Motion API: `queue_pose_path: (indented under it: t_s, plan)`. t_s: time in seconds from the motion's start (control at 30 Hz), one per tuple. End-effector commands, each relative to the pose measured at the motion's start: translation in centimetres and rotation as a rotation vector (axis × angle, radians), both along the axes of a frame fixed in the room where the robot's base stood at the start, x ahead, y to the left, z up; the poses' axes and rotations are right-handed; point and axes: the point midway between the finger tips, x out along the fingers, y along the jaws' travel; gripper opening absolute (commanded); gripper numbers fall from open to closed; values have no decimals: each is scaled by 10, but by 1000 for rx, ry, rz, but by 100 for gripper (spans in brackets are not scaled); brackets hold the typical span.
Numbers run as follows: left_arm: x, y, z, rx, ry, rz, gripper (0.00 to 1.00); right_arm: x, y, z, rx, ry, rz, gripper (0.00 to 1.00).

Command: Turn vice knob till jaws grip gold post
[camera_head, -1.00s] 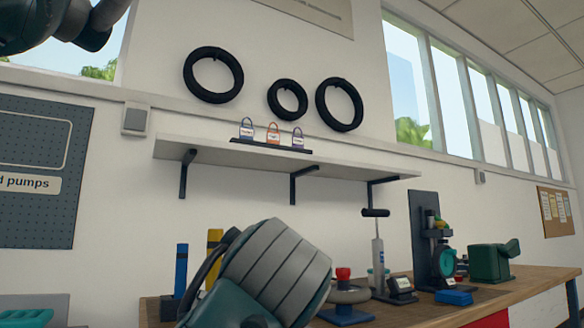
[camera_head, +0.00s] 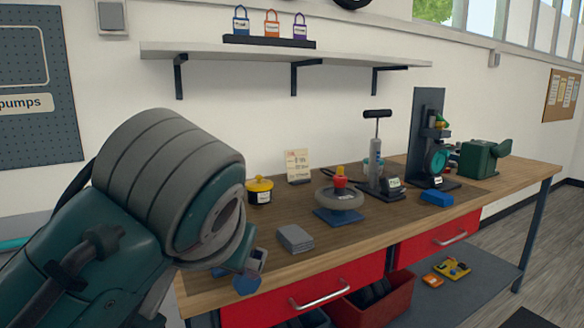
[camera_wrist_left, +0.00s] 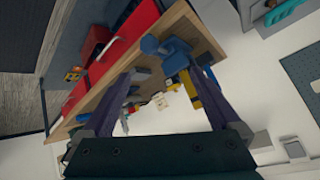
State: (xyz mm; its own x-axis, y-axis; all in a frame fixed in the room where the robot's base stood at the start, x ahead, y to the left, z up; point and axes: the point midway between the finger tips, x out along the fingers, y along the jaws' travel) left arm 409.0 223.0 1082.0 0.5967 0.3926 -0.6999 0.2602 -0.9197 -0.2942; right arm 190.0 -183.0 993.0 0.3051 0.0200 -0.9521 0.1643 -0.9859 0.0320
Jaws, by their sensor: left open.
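In the left wrist view, a blue body (camera_wrist_left: 175,56) with a rounded blue end (camera_wrist_left: 150,44) sits at the bench edge and looks like the vice. A yellow upright piece (camera_wrist_left: 188,88) beside it may be the gold post. I cannot make out the jaw gap. My left gripper (camera_wrist_left: 163,75) is open, with its fingers apart and these pieces beyond the tips. In the head view, my left arm covers most of this corner, and only a small blue part (camera_head: 248,283) shows below it. The right gripper is not in view.
The wooden bench (camera_head: 400,222) holds a grey stack (camera_head: 295,238), a yellow-lidded pot (camera_head: 260,190), a round grey stand with a red top (camera_head: 339,197), a pump (camera_head: 376,160) and a green machine (camera_head: 480,157). A red bin (camera_head: 372,305) stands below.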

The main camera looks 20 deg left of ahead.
Motion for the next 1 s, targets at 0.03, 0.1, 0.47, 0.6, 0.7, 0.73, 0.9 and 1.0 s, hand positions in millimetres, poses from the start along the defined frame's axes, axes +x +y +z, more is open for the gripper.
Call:
queue_pose_path:
  t_s: [0.03, 0.1, 0.47, 0.6, 0.7, 0.73, 0.9, 1.0]
  plan:
    - [-5, 0, 17, -6, 13, -6, 96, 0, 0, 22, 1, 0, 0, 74]
    - [-12, -1, 25, -15, 30, -19, 96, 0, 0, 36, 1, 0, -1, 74]
    - [-39, -5, 54, -55, 95, -63, 96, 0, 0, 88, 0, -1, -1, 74]
    - [-43, -6, 57, -61, 103, -70, 96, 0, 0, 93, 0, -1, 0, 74]
    - [-44, -6, 57, -62, 106, -72, 96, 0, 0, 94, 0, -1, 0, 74]
    - [-44, -6, 56, -62, 107, -72, 96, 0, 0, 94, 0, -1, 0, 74]
    - [-44, -6, 56, -62, 106, -72, 96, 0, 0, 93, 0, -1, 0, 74]
    - [-44, -6, 51, -59, 107, -64, 96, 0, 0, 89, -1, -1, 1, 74]
